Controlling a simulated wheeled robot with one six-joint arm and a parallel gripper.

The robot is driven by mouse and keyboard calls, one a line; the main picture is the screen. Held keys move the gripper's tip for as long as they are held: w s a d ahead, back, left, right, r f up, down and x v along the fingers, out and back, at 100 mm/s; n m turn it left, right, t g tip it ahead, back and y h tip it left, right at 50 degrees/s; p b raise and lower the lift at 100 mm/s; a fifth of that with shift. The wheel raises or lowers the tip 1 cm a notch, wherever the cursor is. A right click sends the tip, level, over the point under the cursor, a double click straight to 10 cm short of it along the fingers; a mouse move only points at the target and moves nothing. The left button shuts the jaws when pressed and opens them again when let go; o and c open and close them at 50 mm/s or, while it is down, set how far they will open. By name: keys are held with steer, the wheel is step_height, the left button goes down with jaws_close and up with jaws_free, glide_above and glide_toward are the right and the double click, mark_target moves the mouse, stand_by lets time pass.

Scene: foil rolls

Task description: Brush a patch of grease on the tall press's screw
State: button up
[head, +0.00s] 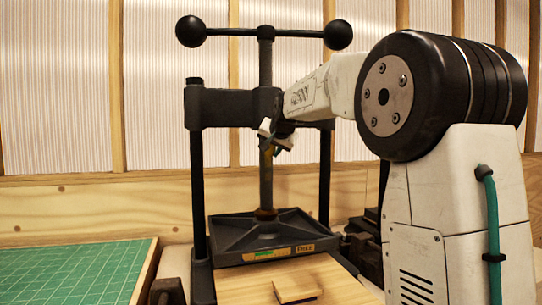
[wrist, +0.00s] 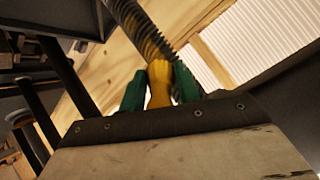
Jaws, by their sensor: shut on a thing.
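The tall black press (head: 196,170) stands in the middle of the head view, with a ball-ended bar on top. Its upright grey screw (head: 266,185) runs from the bar through the crosshead to the dark platen (head: 262,236). The screw's threads also show in the wrist view (wrist: 141,30). My gripper (head: 270,143) is at the screw, just below the crosshead. In the wrist view its green fingers (wrist: 160,90) are shut on a yellow brush (wrist: 160,82). The brush's far end is at or very near the screw; contact and any grease cannot be made out.
A green cutting mat (head: 75,270) lies at the left. A wooden board (head: 290,280) with a small wooden block (head: 296,290) sits in front of the platen. Dark equipment (head: 362,235) stands behind my arm at right.

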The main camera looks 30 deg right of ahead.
steer(key=shift+r, duration=0.6)
steer(key=shift+f, duration=6.2)
steer(key=shift+r, duration=6.25)
steer(key=shift+f, duration=6.3)
steer(key=s+a, duration=0.1)
steer(key=s, duration=0.4)
steer(key=shift+s+a, duration=0.35)
steer(key=shift+s, duration=0.05)
steer(key=shift+s, duration=0.1)
